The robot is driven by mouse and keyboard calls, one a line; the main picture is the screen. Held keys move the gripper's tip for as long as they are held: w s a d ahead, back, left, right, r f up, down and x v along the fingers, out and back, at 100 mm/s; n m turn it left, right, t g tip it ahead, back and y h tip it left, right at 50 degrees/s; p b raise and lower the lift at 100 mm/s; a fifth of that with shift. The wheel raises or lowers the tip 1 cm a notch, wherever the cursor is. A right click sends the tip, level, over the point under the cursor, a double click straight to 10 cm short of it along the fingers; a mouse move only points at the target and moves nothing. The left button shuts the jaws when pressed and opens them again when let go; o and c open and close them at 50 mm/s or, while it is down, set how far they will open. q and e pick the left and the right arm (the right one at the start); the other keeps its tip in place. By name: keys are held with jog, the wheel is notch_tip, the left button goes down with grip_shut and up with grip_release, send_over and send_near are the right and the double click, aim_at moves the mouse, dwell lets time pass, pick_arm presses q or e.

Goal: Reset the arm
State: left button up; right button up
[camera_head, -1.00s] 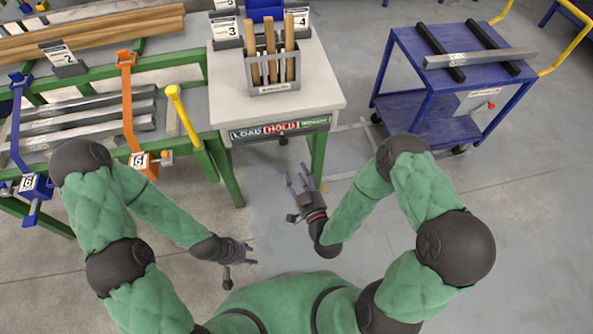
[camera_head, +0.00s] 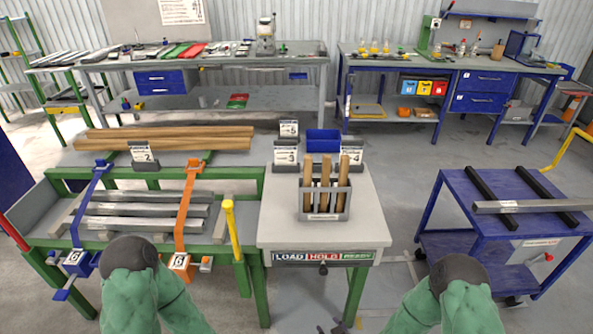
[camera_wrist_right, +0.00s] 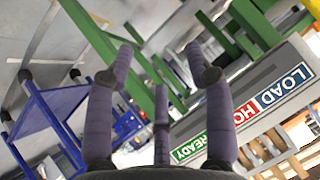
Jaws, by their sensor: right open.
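My right gripper (camera_wrist_right: 160,65) shows in the right wrist view with its purple-grey fingers spread apart and nothing between them. It points toward the green legs of the table and the LOAD/HOLD/READY strip. In the head view only a dark bit of it (camera_head: 333,329) shows at the bottom edge, in front of the table. My right arm (camera_head: 455,295) and left arm (camera_head: 145,295) come in from the bottom, with only upper parts showing. My left gripper is below the picture and hidden.
The pale table (camera_head: 280,228) holds a grey rack (camera_head: 323,209) with wooden handles. On the left, a green frame (camera_head: 225,252) carries metal bars (camera_head: 145,211) and orange and blue clamps. A blue cart (camera_head: 465,220) stands right. Floor between table and cart is open.

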jog(key=s+f+m+g+p, duration=0.1)
jog(key=s+f+g, duration=0.2)
jog(key=s+g, duration=0.6)
jog(key=s+a, duration=0.1)
jog(key=s, duration=0.5)
jog(key=shift+f+m+y+p, duration=0.3)
jog(key=shift+f+m+y, duration=0.1)
